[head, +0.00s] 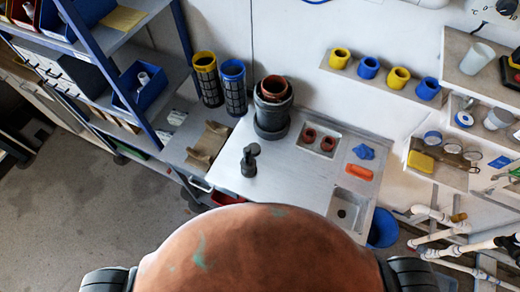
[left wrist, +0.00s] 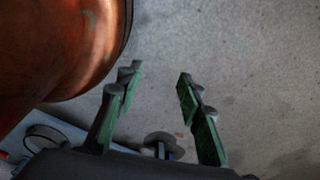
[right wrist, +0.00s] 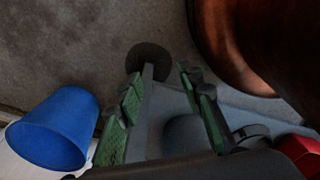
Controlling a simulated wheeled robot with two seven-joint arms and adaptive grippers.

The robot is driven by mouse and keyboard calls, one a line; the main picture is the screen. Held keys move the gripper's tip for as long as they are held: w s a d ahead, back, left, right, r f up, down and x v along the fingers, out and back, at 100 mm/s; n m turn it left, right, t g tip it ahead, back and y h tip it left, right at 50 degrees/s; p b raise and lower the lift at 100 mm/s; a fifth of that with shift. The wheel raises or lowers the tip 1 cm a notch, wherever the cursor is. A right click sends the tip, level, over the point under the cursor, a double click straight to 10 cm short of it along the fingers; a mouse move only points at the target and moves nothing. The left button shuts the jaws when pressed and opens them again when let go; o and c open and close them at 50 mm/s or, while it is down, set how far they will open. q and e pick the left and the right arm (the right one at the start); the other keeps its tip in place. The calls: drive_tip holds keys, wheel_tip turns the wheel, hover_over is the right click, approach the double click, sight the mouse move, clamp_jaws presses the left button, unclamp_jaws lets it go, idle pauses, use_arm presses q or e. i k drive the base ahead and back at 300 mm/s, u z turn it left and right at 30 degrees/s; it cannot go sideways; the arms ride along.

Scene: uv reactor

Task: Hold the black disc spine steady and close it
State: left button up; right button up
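A small black upright piece with a short side arm (head: 249,162) stands on the grey bench; I cannot tell for sure whether it is the disc spine. Behind it stands a dark grey cylinder (head: 270,125) with a brown collar in its top. Two black mesh cartridges stand to the left, one yellow-topped (head: 206,80) and one blue-topped (head: 234,84). My left gripper (left wrist: 160,75) is open and empty over the floor. My right gripper (right wrist: 155,75) is open and empty, low beside my base. Neither gripper shows in the head view, and both are away from the bench pieces.
The bench (head: 290,185) has a recess with two red-brown rings, an orange piece (head: 358,172), a blue knob (head: 363,152) and a small basin (head: 336,206). A brown cradle (head: 208,142) lies at left. A blue bucket (right wrist: 55,130) stands below. Shelving (head: 150,120) is left, white pipes right.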

sight(249, 169)
drive_tip(key=z, duration=1.3)
drive_tip(key=k, duration=1.2)
drive_tip(key=u, duration=1.25)
